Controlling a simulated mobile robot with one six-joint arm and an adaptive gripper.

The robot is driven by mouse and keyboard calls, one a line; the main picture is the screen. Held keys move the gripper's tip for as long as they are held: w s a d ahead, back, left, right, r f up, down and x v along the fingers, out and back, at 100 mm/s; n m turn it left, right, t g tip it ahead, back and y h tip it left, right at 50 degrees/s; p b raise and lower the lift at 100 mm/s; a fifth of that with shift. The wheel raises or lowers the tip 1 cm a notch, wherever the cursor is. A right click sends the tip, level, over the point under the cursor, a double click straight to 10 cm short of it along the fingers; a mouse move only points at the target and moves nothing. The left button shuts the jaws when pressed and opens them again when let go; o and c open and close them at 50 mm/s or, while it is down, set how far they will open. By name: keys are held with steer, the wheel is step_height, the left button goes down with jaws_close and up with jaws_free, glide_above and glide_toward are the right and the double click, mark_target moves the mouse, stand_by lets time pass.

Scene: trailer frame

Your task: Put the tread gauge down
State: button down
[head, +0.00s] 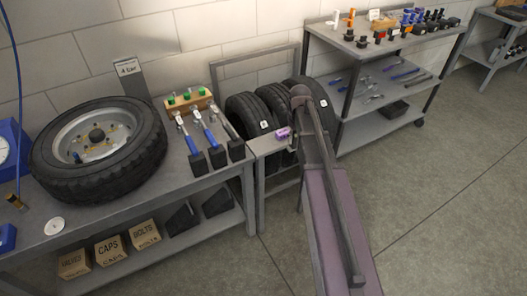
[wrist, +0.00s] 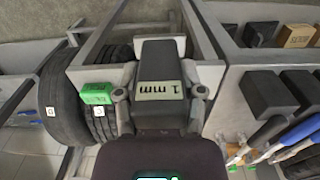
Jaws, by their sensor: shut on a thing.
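The tread gauge (wrist: 160,62) is a dark block with a pale label reading "1 mm" in the wrist view. My gripper (wrist: 160,93) is shut on it, one grey finger on each side. A grey metal surface lies beneath and around the gauge; I cannot tell whether the two touch. In the head view my arm reaches to the small grey stand (head: 266,146) by the tyres, and the gauge and fingertips are hidden there.
A small green labelled block (wrist: 97,93) lies left of the gauge. Several upright tyres (head: 243,115) stand behind the stand. The workbench (head: 92,217) at left bears a wheel (head: 132,165) and blue-handled tools (head: 206,130). A shelf rack (head: 377,117) stands at right. The floor in front is clear.

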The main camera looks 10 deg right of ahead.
steer(key=shift+s+d+f, duration=0.2)
steer(key=shift+d+f, duration=0.3)
steer(key=shift+d, duration=0.1)
steer(key=w+a, duration=0.3)
steer(key=a, duration=0.1)
steer(key=w+a+f+b, duration=0.1)
steer(key=w+a, duration=0.2)
steer(key=w, duration=0.1)
steer(key=w+a, duration=0.4)
steer(key=shift+a+f+b, duration=0.25)
steer(key=shift+a+b, duration=0.1)
steer(key=shift+b, duration=0.05)
steer(key=shift+f+b, duration=1.8)
steer(key=shift+f, duration=0.1)
steer(key=shift+c, duration=1)
jaws_free()
